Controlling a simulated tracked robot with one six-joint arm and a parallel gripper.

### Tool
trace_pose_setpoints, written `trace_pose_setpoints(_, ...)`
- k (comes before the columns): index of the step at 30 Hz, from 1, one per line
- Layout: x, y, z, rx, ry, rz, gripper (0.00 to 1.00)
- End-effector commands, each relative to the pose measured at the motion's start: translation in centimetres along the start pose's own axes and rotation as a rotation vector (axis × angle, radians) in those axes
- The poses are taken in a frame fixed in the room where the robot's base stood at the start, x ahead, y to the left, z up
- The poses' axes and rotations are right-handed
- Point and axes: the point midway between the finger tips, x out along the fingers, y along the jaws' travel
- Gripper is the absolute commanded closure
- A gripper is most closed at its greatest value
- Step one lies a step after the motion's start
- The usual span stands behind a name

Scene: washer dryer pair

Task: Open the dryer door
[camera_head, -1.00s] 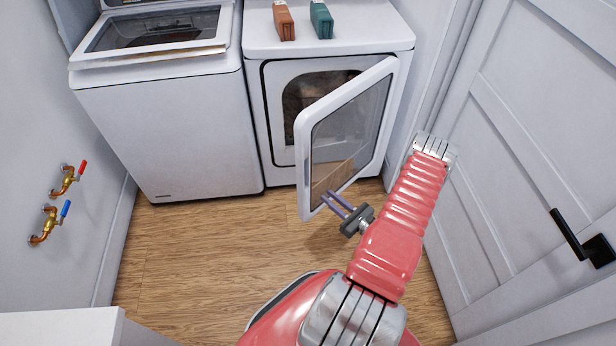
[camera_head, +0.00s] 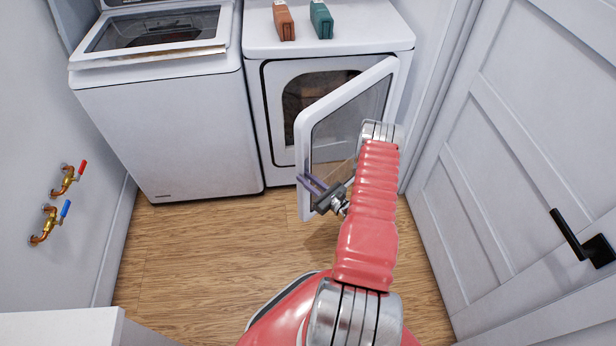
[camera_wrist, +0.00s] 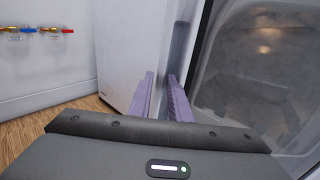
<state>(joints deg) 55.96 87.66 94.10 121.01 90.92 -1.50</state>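The dryer (camera_head: 276,140) has its door (camera_head: 301,150) standing partly open, hinged on the right, with its free edge swung out toward me. Its glass window (camera_head: 335,130) and the dark drum opening behind show. My gripper (camera_head: 306,182) is in front of the door's lower part, its two purple fingers reaching across the free edge. In the wrist view, the fingers (camera_wrist: 161,92) are apart with a narrow gap and nothing clearly held between them. The door's glass fills the right of that view. Whether the fingers touch the door cannot be told.
The white washer (camera_head: 170,130) stands left of the dryer. A white room door with a black handle (camera_head: 580,240) is close on the right. Wooden floor (camera_head: 210,260) is clear in front.

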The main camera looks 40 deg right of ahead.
Motion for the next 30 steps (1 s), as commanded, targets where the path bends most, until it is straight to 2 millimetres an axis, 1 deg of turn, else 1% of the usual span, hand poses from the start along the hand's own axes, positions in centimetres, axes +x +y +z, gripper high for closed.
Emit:
trace_pose_setpoints(3,0.62,0.03,0.01,0.000,0.000,0.000,0.83)
trace_pose_setpoints(11,0.69,0.02,0.00,0.000,0.000,0.000,0.83)
trace_pose_setpoints(19,0.67,0.02,0.00,0.000,0.000,0.000,1.00)
trace_pose_setpoints(30,0.67,0.04,-0.01,0.000,0.000,0.000,1.00)
